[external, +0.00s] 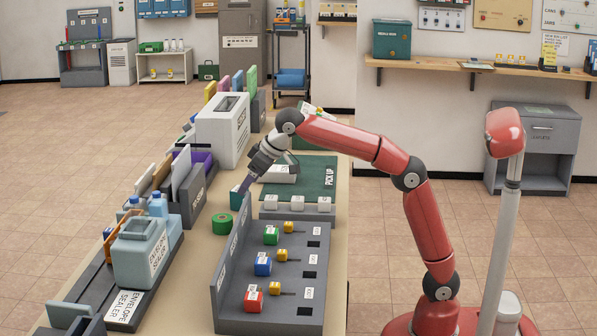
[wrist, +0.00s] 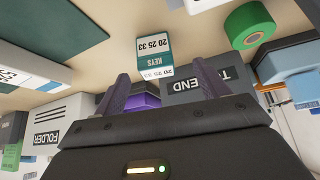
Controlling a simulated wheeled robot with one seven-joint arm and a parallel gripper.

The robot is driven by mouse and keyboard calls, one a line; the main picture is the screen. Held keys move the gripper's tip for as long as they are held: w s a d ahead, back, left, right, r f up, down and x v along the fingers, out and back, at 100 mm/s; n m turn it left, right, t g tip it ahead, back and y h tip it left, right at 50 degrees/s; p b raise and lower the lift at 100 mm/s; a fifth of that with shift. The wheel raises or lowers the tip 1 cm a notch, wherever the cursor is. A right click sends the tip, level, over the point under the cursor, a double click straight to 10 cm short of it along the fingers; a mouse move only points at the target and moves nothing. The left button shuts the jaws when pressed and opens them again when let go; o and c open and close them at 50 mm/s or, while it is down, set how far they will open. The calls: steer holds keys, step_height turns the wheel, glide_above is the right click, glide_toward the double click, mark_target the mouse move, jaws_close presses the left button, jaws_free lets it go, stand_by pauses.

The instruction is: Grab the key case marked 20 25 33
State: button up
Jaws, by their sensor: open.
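The key case (wrist: 152,42) is teal with a white label reading KEYS 20 25 33, upside down in the wrist view. It stands on the tan counter, and its teal side (external: 236,200) shows at my fingertips in the external view. My gripper (wrist: 163,74) is open, its two purple fingers pointing at the case. In the external view my gripper (external: 245,185) reaches down over the counter beside the case. I cannot tell whether a finger touches it.
A green tape roll (external: 222,223) lies close to the case. A grey sorter (external: 193,190) with folders stands to the left, and the green PICK UP mat (external: 312,180) to the right. A grey key panel (external: 285,315) with colored blocks is in front.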

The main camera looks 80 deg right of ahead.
mark_target(239, 196)
steer(key=x, duration=0.7)
steer(key=shift+d+b, duration=0.35)
steer(key=shift+b, duration=0.05)
steer(key=shift+r, duration=0.1)
steer(key=c, duration=1.1)
